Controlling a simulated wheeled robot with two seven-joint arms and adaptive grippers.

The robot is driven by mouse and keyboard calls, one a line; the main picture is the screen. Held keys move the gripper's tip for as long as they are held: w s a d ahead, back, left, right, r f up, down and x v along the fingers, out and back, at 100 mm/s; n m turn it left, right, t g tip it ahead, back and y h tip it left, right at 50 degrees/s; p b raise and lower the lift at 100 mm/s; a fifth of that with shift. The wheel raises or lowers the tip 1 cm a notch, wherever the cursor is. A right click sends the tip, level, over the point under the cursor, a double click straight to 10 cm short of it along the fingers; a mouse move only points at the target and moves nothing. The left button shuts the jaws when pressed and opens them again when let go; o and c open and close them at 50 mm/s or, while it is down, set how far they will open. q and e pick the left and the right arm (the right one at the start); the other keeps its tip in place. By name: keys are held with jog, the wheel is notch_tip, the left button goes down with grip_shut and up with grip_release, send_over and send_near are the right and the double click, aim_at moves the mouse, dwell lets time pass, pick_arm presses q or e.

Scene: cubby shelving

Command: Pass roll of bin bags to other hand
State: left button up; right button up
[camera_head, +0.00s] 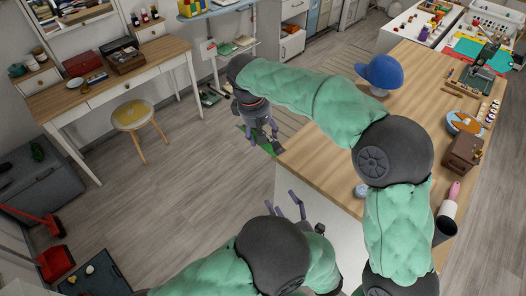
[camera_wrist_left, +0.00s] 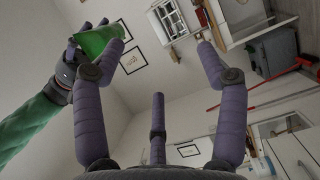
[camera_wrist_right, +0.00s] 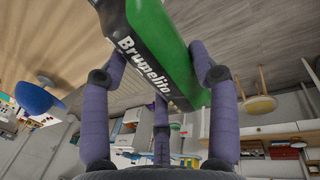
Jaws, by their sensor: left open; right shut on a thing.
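In the head view the roll (camera_head: 274,148) is mostly hidden behind the right gripper (camera_head: 260,127), beyond the table edge. My left gripper (camera_head: 285,205) is open and empty, lower in the head view and apart from the roll. In the left wrist view the roll (camera_wrist_left: 97,40) shows at upper left, just outside the spread fingers of the left gripper (camera_wrist_left: 163,42).
A wooden-topped table (camera_head: 330,165) lies right of the grippers, with a blue cap (camera_head: 381,72) and other items on it. A desk (camera_head: 115,80) and stool (camera_head: 132,115) stand at left. The floor (camera_head: 170,190) between is clear.

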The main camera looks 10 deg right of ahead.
pick_arm(q)
send_near(271, 152)
jog(key=s+f, duration=0.1)
jog(key=s, duration=0.1)
jog(key=h, duration=0.1)
jog(key=shift+m, duration=0.4)
jog(key=x, duration=1.2)
jog(key=shift+d+r, duration=0.25)
jog(key=shift+r, duration=0.15)
jog(key=shift+c, duration=0.3)
jog(key=shift+f, duration=0.1)
jog(key=c, duration=1.2)
jog(key=o, duration=1.3)
jog(key=shift+a, duration=0.1)
jog(key=shift+c, duration=0.2)
jog(key=shift+s, duration=0.1)
